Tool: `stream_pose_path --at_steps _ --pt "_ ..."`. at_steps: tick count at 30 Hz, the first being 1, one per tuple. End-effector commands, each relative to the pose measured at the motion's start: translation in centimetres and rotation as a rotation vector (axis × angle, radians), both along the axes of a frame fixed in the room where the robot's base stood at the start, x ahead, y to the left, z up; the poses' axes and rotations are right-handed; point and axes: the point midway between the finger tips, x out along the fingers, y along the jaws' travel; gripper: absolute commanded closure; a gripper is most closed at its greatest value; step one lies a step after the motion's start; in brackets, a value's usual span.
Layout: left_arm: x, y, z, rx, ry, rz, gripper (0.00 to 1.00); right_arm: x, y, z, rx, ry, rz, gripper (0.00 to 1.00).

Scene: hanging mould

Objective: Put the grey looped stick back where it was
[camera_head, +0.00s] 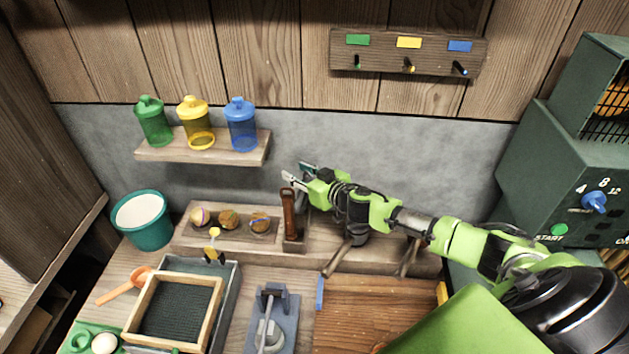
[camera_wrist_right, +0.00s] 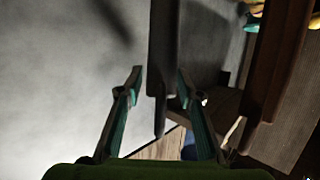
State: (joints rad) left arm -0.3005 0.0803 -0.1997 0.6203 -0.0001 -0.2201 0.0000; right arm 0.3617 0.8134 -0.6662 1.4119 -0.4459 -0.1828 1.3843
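My right gripper (camera_head: 296,176) reaches in from the right above the back shelf, close to the top of an upright brown handle (camera_head: 290,212). In the right wrist view its two fingers (camera_wrist_right: 160,74) are apart. A dark grey bar (camera_wrist_right: 164,45) shows between and beyond them, its pointed end towards the palm. It lies close to the right fingertip; I cannot tell whether it touches. I cannot tell whether this bar is the grey looped stick, as no loop shows. The brown handle (camera_wrist_right: 278,70) stands to the right there. My left gripper is not in view.
A wall rack (camera_head: 408,56) has three pegs below green, yellow and blue labels. Three coloured jars stand on a wall shelf (camera_head: 205,152). A green machine (camera_head: 540,160) stands right.

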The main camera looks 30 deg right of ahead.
Motion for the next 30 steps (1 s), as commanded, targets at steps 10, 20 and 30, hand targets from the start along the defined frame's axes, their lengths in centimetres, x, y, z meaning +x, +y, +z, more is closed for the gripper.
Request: stream_pose_path --at_steps 10,20,30 --pt "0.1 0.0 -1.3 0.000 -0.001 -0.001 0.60 -5.5 -0.8 1.2 -0.003 0.003 0.001 0.66" --pt "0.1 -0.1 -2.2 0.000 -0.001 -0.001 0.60 -9.0 -1.2 2.5 -0.002 0.001 0.001 0.66" --pt "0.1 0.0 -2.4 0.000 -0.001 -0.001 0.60 -9.8 -1.3 3.0 -0.003 -0.001 0.001 0.66"
